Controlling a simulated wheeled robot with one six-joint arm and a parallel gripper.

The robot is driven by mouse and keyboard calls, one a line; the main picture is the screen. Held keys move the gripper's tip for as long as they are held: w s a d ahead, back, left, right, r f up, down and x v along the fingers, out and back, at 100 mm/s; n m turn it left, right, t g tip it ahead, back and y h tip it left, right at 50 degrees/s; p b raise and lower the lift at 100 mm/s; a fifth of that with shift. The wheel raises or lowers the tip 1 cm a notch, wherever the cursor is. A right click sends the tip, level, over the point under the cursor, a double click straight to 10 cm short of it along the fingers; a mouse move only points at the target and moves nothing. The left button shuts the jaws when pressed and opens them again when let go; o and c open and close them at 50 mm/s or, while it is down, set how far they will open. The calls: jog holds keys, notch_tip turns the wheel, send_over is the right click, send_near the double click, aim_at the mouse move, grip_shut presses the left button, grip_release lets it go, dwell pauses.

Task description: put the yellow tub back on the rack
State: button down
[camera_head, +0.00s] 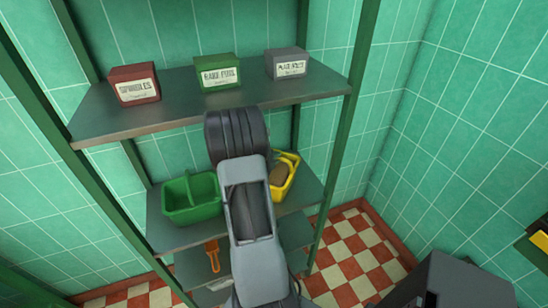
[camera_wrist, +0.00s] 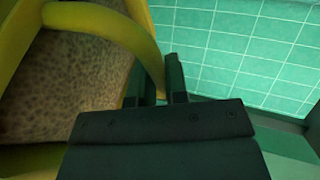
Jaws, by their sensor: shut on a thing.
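The yellow tub (camera_head: 285,189) shows at the right end of the rack's middle shelf (camera_head: 175,237), partly hidden by my arm. It has a hoop handle and holds a brown speckled thing (camera_head: 280,174). In the wrist view the tub (camera_wrist: 100,20) fills the left side, its brown content (camera_wrist: 85,85) close up. In the head view my gripper is hidden behind my arm. I cannot tell whether the tub rests on the shelf or hangs just above it.
A green tub (camera_head: 190,200) stands on the middle shelf left of my arm. The upper shelf (camera_head: 185,113) holds a red box (camera_head: 134,84), a green box (camera_head: 217,72) and a grey box (camera_head: 288,63). An orange tool (camera_head: 213,256) is lower down. Green posts flank the shelves.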

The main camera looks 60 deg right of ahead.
jog(key=c, duration=1.1)
grip_release()
jog(key=shift+r, duration=0.1)
jog(key=a+r+m+t+y, duration=0.2)
jog(key=a+r+m+y, duration=0.1)
jog(key=a+m, duration=0.8)
jog(key=a+r+m+t+y, duration=0.2)
jog(key=a+r+m+y, duration=0.2)
jog(key=a+m, duration=0.8)
jog(key=a+r+m+t+y, duration=0.3)
jog(key=a+m+y, duration=0.3)
jog(key=a+m, duration=0.6)
jog(key=shift+s+a+r+y, duration=0.15)
jog(key=shift+a, duration=1.3)
jog(key=shift+s+a+r+y, duration=0.1)
jog(key=shift+a+r, duration=0.05)
jog(key=shift+a, duration=1.3)
jog(key=shift+s+a+r+y, duration=0.15)
jog(key=shift+a, duration=1.3)
